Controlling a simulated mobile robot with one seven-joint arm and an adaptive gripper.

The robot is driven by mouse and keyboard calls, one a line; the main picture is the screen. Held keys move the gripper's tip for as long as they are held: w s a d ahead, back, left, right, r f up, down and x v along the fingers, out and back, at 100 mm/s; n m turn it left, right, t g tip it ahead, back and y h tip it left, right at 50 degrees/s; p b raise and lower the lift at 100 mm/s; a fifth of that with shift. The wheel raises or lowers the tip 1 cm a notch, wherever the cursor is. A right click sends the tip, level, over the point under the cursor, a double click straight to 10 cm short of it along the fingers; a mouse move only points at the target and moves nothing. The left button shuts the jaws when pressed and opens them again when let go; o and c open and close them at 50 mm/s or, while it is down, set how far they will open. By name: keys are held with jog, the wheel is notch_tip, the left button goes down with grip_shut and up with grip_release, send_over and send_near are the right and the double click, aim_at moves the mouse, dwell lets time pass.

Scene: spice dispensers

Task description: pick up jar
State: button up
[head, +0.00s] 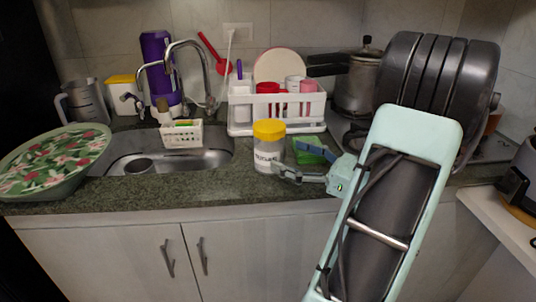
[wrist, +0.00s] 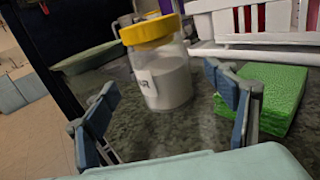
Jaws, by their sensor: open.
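The jar (head: 269,148) is clear with a yellow lid, a white label and pale contents. It stands upright on the green-grey counter, near the front edge and right of the sink. It also shows in the wrist view (wrist: 165,80), ahead of the fingers and between them. My gripper (head: 290,160) is open and empty, just right of the jar in the head view. In the wrist view, its blue-grey fingers (wrist: 168,112) are spread wide, with the jar a little beyond their tips. I cannot tell whether a finger touches the jar.
Green sponges (head: 308,152) lie right of the jar, close to my right-hand finger in the wrist view. A white dish rack (head: 277,126) with cups stands behind. The sink (head: 205,160) with a small white basket (head: 182,137) is to the left. A pressure cooker (head: 356,85) stands at the back right.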

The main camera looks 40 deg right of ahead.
aim_at(269, 144)
jog(key=x, duration=0.4)
jog(key=b+x, duration=0.1)
jog(key=x, duration=0.1)
jog(key=shift+w+r, duration=0.3)
jog(key=shift+w, duration=0.1)
jog(key=c, duration=1.7)
jog(key=shift+r, duration=0.1)
jog(key=shift+c, duration=1.1)
